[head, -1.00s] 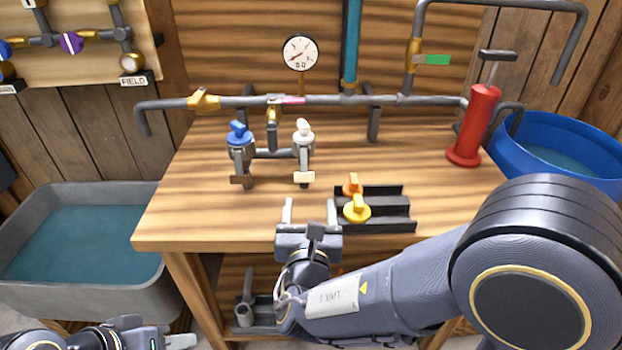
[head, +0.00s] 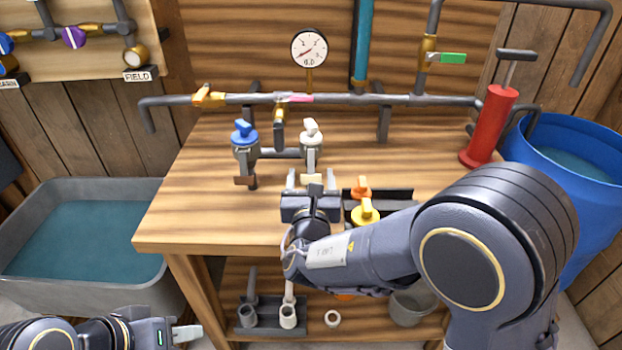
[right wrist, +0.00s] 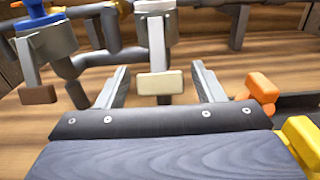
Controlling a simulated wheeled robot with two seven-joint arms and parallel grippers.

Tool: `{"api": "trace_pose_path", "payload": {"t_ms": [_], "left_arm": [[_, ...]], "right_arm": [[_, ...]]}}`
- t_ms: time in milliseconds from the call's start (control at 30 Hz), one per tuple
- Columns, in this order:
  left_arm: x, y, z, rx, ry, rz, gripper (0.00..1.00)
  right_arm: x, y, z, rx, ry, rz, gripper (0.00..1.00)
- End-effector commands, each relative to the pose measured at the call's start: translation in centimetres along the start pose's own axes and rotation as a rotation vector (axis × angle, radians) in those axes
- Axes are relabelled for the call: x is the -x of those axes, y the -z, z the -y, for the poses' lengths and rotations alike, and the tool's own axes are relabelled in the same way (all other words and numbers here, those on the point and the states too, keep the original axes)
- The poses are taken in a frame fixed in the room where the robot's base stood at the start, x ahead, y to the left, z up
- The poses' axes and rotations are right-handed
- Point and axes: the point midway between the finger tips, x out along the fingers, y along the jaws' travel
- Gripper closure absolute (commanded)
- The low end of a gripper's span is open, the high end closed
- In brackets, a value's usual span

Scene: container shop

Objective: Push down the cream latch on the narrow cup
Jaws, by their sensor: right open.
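The cream latch (head: 314,179) hangs at the lower end of a grey lever below the white-topped cup fitting (head: 312,145) on the bench; it also shows in the right wrist view (right wrist: 160,83). My right gripper (head: 311,182) is open. In the right wrist view its fingers (right wrist: 160,92) stand apart, one on each side of the latch, and I see no contact. A blue-topped fitting (head: 244,150) with a brown latch (right wrist: 38,95) is to the left. My left gripper (head: 184,334) is low at the left, away from the bench; its jaw state is unclear.
Orange (head: 360,188) and yellow (head: 365,211) handled parts sit in a dark rack close to the right of my right gripper. A red pump (head: 488,128) stands at the bench's right. A pipe (head: 345,99) crosses behind. The bench's left part is clear.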

Motion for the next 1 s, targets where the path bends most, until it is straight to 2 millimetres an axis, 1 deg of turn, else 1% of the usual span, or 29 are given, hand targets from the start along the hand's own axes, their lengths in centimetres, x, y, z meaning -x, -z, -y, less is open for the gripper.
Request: {"api": "trace_pose_path", "payload": {"t_ms": [167,267,500,567,667,833,1000], "left_arm": [[0.0,0.0,0.0,0.0,0.0,0.0,0.64],[0.0,0.0,0.0,0.0,0.0,0.0,0.64],[0.0,0.0,0.0,0.0,0.0,0.0,0.64],[0.0,0.0,0.0,0.0,0.0,0.0,0.64],[-0.7,-0.3,0.3,0.0,0.0,0.0,0.64],[-3.5,-1.8,1.6,0.0,0.0,0.0,0.64],[-5.6,-2.9,2.6,0.0,0.0,0.0,0.64]], "right_arm": [[0.0,0.0,0.0,0.0,0.0,0.0,0.38],[0.0,0.0,0.0,0.0,0.0,0.0,0.5],[0.0,0.0,0.0,0.0,0.0,0.0,0.81],[0.0,0.0,0.0,0.0,0.0,0.0,0.83],[-0.1,0.4,0.0,-0.001,0.0,0.013,0.83],[-0.5,1.3,0.0,-0.002,0.001,0.089,0.83],[-0.9,1.2,0.0,-0.001,0.001,0.173,0.83]]}}
